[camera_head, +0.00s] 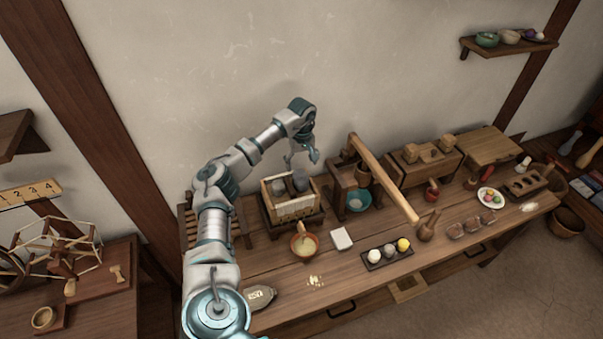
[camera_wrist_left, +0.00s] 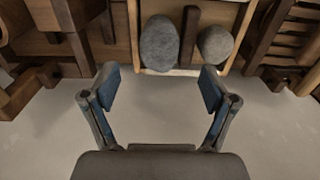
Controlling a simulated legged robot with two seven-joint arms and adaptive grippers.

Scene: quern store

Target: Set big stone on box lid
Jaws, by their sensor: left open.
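A wooden box (camera_head: 292,208) with a divider stands near the back wall and holds two grey stones. The bigger, oval stone (camera_wrist_left: 159,43) is on the left in the wrist view and on the right in the head view (camera_head: 300,181). The smaller stone (camera_wrist_left: 215,45) is across the divider; it also shows in the head view (camera_head: 278,188). My left gripper (camera_head: 302,159) is open and empty above the box. In the wrist view its fingers (camera_wrist_left: 158,84) are apart, short of both stones. A flat wooden top (camera_head: 489,146) at the back right may be the box lid. My right gripper is out of view.
A wooden stand with a long slanted beam (camera_head: 383,178) is right of the stone box. In front are a bowl (camera_head: 304,245), a white block (camera_head: 341,238) and a dark tray (camera_head: 387,254) with several balls. A plate (camera_head: 491,198) sits farther right.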

